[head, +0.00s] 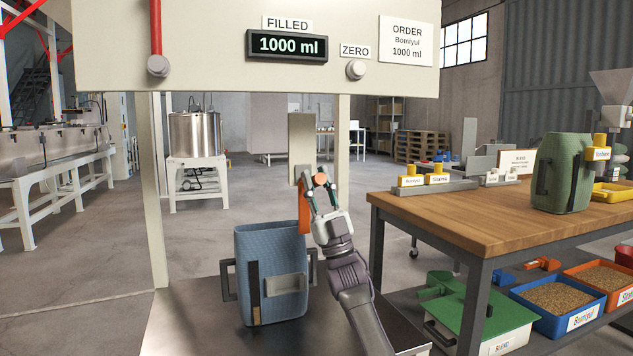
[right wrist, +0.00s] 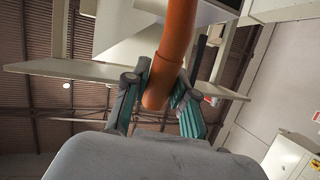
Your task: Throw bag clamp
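An orange lever (head: 303,212) with a round end hangs below the filling machine's panel; I take it as the bag clamp's handle. My right gripper (head: 317,183) is at its round end. In the right wrist view the orange bar (right wrist: 176,50) runs down between the fingers (right wrist: 160,92), which lie close against both sides, so the gripper looks shut on it. A blue woven bag (head: 256,255) stands upright below, on a dark metal platform (head: 195,315). The bag's top edge is just left of my wrist. My left gripper is out of view.
The panel (head: 215,50) overhead has a display reading 1000 ml and a zero knob (head: 356,70). A wooden table (head: 460,215) at right bears a green bag (head: 562,180) and weights. A green-lidded box (head: 480,310) and grain trays sit below.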

